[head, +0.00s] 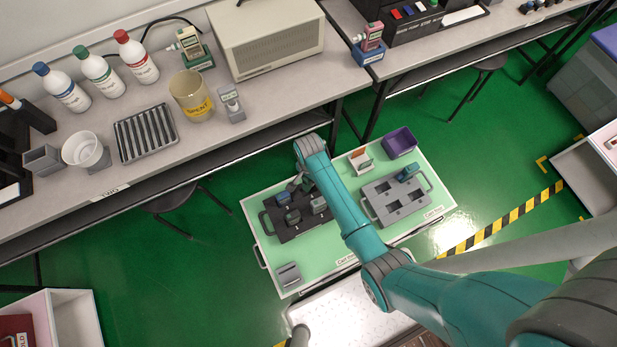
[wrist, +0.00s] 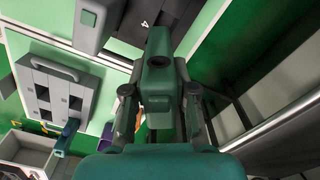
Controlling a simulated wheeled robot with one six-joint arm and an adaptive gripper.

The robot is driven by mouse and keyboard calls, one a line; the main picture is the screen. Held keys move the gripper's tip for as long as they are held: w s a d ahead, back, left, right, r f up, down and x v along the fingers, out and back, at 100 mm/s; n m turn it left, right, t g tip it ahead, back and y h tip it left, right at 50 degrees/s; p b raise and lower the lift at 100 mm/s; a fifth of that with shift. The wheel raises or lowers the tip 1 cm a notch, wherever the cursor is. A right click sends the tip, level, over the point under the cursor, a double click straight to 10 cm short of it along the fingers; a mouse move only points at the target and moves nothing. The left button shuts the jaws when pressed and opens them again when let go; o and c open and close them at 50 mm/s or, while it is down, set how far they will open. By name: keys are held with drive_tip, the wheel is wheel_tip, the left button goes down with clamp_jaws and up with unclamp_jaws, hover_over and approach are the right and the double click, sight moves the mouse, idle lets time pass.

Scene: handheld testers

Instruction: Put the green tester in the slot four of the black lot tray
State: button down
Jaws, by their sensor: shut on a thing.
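The green tester (wrist: 158,72) is upright in the wrist view, with a dark round spot on its face. My gripper (wrist: 158,95) is shut on it, one finger on each side. The black lot tray (wrist: 122,48) lies beyond it, with a printed 4 showing close to the tester's upper left. I cannot tell whether the tester touches the tray. In the head view the black lot tray (head: 284,235) lies on the pale green cart top and holds several dark testers. My gripper (head: 301,183) is at its far edge there, and my arm partly hides the held tester.
A grey tray (head: 379,208) with a blue tester (head: 408,172) stands to the right of the black tray. A purple bin (head: 400,142) and a small white-and-orange holder (head: 361,160) are behind it. A grey block (head: 289,275) sits at the cart's near left. The workbench runs behind the cart.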

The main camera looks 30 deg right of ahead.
sight(309, 186)
drive_tip(key=m, duration=0.2)
drive_tip(key=r+m, duration=0.1)
drive_tip(key=m, duration=0.2)
drive_tip(key=shift+w+m, duration=0.2)
drive_tip(key=shift+m, duration=0.1)
drive_tip(key=shift+f, duration=4.9)
drive_tip(key=shift+f, duration=0.1)
drive_tip(key=c, duration=0.9)
unclamp_jaws()
drive_tip(key=shift+c, duration=0.2)
wheel_tip(309, 186, up, 12)
drive_tip(key=shift+r, duration=0.1)
